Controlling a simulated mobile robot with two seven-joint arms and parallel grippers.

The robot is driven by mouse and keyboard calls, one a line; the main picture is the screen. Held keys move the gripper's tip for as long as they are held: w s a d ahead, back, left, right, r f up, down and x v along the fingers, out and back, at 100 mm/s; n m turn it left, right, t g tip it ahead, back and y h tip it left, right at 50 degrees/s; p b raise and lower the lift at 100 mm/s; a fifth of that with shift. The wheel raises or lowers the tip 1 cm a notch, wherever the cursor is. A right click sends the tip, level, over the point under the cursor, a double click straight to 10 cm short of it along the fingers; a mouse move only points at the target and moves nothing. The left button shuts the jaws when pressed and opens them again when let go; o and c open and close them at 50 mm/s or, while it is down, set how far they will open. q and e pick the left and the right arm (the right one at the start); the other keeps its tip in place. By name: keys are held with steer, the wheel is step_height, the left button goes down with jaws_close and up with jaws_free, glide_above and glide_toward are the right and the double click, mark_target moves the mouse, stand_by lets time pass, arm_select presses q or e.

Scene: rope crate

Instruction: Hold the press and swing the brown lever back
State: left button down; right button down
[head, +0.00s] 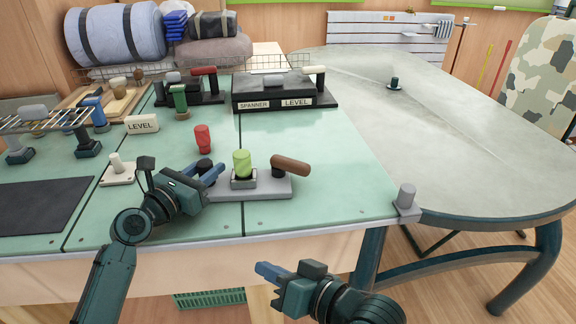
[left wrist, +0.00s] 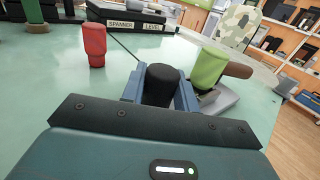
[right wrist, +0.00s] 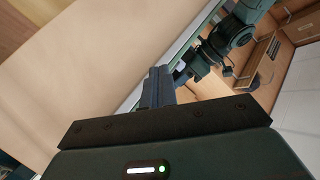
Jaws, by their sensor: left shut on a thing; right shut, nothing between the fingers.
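The press has a grey base plate (head: 270,187), a light green cylinder (head: 242,163) in a square collar and a brown lever (head: 291,166) on a dark pivot. The lever points right. My left gripper (head: 212,174) is shut on the black knob (left wrist: 162,84) at the left end of the press, which stands between its fingers in the left wrist view. The green cylinder (left wrist: 209,68) also shows there, with the lever partly hidden behind it. My right gripper (head: 268,271) is shut and empty, in front of the table's front edge and clear of the press.
A red cylinder (head: 203,139) stands just behind the press. A white base with a peg (head: 117,172) is to the left. A grey post (head: 406,198) is clamped at the right front corner. Behind are labelled black blocks (head: 285,93). The green top right of the press is clear.

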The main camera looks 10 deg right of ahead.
mark_target(290, 169)
steer(key=w+a+r+g, duration=0.1)
steer(key=w+g, duration=0.1)
steer(key=w+a+r+g, duration=0.1)
steer(key=w+a+r, duration=0.1)
steer(key=w+a+r+g, duration=0.1)
steer(key=w+r+g, duration=0.1)
steer(key=shift+a+r+g+h, duration=0.25)
steer(key=shift+g+h, duration=0.05)
steer(key=shift+h, duration=0.1)
steer(key=w+d+r+h, duration=0.1)
steer(key=w+d, duration=0.1)
steer(key=w, duration=0.1)
steer(key=w+d+r+m+h, duration=0.1)
steer(key=w+d+r, duration=0.1)
steer(key=w+d, duration=0.1)
steer(key=w+d+r+h, duration=0.2)
steer(key=w+d, duration=0.1)
steer(key=w, duration=0.1)
steer(key=shift+w+r, duration=0.2)
steer(key=shift+r, duration=0.05)
steer(key=w+d+r+h, duration=0.2)
steer(key=w+d+r, duration=0.3)
steer(key=d, duration=0.2)
steer(key=shift+m, duration=0.4)
steer(key=shift+w+a+f, duration=0.1)
steer(key=shift+f, duration=2.15)
steer(key=shift+w+f, duration=0.1)
steer(key=shift+f, duration=2.1)
